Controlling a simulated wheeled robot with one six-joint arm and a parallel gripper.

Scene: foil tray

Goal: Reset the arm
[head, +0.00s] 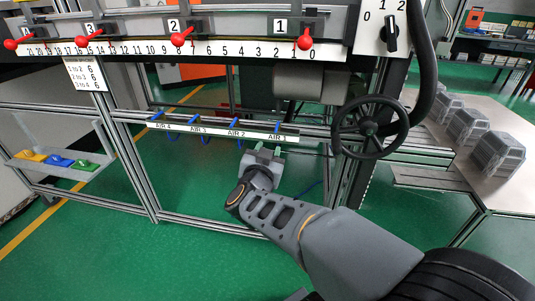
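My arm (280,220) reaches from the lower right up toward the middle of the head view. My gripper (268,149) is at its end, pointing away from me. Its two fingers stand apart with a gap between them, and I see nothing held in the gap.
A scale panel (230,49) with several red-knobbed levers runs above the rail. A black handwheel (369,128) and a rotary switch (391,35) are at right. A shelf (35,166) with coloured pieces is at left. Grey castings (497,155) lie on a table at right. Green floor is clear lower left.

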